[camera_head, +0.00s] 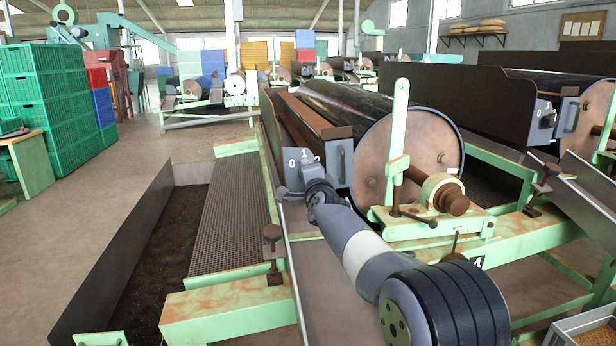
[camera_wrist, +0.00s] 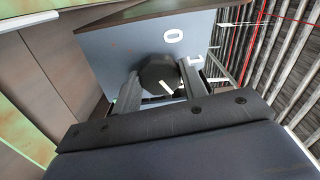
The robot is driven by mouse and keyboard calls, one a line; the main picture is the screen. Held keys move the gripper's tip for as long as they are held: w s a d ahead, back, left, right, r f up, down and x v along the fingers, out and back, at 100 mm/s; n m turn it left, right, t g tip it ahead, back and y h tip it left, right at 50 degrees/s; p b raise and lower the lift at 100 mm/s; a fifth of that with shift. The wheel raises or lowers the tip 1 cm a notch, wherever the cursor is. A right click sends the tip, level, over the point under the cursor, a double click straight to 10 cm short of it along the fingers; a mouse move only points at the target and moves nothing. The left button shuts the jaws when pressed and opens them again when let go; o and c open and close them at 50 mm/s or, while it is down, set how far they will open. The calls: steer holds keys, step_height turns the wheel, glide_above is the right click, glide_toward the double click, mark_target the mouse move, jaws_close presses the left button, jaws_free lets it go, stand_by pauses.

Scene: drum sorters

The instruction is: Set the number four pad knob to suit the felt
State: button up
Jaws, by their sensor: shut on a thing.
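A dark faceted knob (camera_wrist: 156,72) with a white pointer mark sits on a grey box face (camera_wrist: 112,50) in the wrist view. The mark lies toward the lower right of the knob. A white 0 is printed above the knob, and a second white mark, likely the 1, is partly hidden by the right finger. My gripper (camera_wrist: 160,82) is shut on the knob, one finger each side. In the head view, the box (camera_head: 338,162) with 0 and 1 is beside a large drum (camera_head: 415,150); my wrist hides the knob. A plate (camera_head: 477,262) reads 4. I cannot tell which surface is felt.
A pale green lever (camera_head: 398,125) and a rusty shaft end (camera_head: 452,200) stand right of my arm. A perforated tray (camera_head: 235,215) lies left, beside a dark trough (camera_head: 150,250). Another drum machine (camera_head: 560,100) stands at right. Open floor is at far left.

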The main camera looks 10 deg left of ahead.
steer(key=o, duration=1)
steer(key=b+v, duration=0.3)
steer(key=v, duration=0.7)
steer(key=shift+s+d, duration=0.2)
steer(key=shift+s, duration=0.15)
steer(key=shift+p+x, duration=1.5)
steer(key=shift+x, duration=3.95)
steer(key=shift+s, duration=0.1)
